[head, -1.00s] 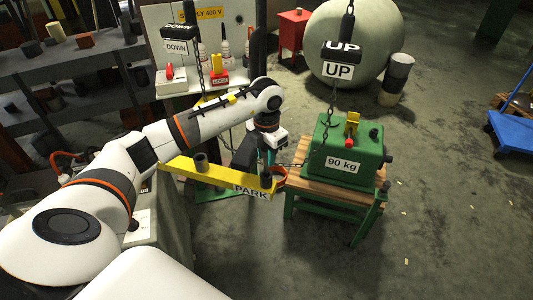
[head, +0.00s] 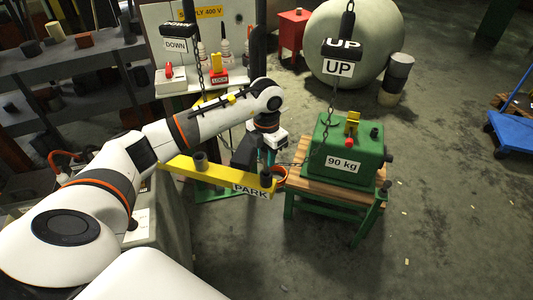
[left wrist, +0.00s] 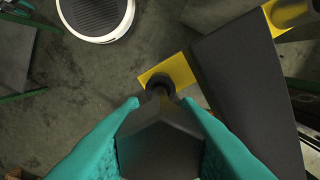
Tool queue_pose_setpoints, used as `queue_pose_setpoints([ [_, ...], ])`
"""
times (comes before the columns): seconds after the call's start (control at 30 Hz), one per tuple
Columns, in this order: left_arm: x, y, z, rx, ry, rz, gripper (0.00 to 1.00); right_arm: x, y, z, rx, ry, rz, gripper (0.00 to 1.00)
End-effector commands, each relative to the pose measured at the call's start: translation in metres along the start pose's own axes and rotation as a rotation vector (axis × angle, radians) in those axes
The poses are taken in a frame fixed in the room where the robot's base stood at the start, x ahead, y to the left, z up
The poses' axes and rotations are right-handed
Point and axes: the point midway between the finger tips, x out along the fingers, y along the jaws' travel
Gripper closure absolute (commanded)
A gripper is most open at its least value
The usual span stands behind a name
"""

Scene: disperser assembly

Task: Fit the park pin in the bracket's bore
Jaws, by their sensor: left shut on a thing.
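The yellow bracket (head: 222,177) with the PARK label reaches out from the left in the head view. A dark upright sleeve (head: 266,180) stands at its right end, and another stands further left. My left gripper (head: 266,158) is just above the right-end sleeve. In the left wrist view its teal fingers (left wrist: 160,104) are shut on the dark park pin (left wrist: 160,138). The pin's narrow end points at the round black opening (left wrist: 159,82) on the yellow bracket tip. I cannot tell whether it has entered the bore. My right gripper is out of view.
A green 90 kg box (head: 347,150) sits on a wooden-topped green stand (head: 325,190), right of the bracket. A chain (head: 330,120) hangs in front of it under the UP sign (head: 338,68). The DOWN pendant (head: 177,45) hangs behind my arm.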

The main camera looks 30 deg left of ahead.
Motion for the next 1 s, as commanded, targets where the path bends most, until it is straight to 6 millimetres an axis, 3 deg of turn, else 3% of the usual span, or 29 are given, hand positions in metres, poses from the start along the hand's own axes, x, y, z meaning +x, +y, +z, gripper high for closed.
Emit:
queue_pose_setpoints([
  [1.0,0.026,0.0,0.0,-0.001,0.001,0.0,1.0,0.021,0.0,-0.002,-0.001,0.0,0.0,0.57],
])
